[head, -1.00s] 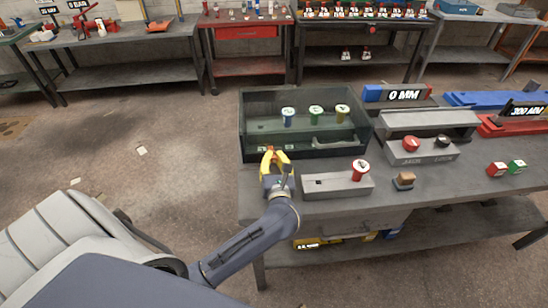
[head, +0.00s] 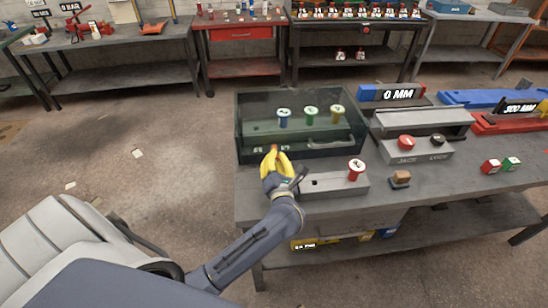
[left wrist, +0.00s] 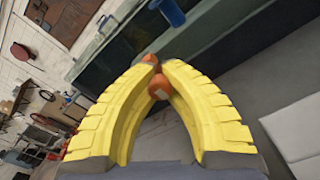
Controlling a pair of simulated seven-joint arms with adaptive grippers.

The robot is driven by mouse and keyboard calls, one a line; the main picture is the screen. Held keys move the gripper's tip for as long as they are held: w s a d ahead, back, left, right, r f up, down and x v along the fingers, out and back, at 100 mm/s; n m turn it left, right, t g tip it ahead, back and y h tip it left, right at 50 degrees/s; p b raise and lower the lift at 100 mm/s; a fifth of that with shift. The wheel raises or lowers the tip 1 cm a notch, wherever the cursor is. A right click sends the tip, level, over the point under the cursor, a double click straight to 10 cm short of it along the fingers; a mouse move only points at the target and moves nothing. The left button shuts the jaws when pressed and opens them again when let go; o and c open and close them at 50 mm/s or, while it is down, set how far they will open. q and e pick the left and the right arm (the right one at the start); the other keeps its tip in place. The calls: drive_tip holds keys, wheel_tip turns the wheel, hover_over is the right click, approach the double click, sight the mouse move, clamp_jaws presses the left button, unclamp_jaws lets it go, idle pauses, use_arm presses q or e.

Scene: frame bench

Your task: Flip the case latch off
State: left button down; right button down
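The case (head: 290,150) is a dark green see-through box at the left end of the bench, with blue, green and yellow-topped knobs inside. The latch is a small orange-red piece (head: 274,148) low at the case's front; it also shows in the left wrist view (left wrist: 158,84) as a rounded orange part. My left gripper (head: 274,153), with yellow fingers, is at the case's front. In the left wrist view its fingertips (left wrist: 160,68) come together around the orange piece, which partly shows between them. The fingers hide the rest of the latch. My right gripper is not in view.
A grey block with a red knob (head: 356,168) stands just right of my left gripper. A small brown-topped block (head: 400,178) and a grey box with red and black buttons (head: 415,148) are farther right. The floor left of the bench is clear.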

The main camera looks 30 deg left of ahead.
use_arm(q)
drive_tip(key=shift+d+r, duration=0.1)
drive_tip(key=c, duration=1.2)
unclamp_jaws()
drive_tip(key=v, duration=1.2)
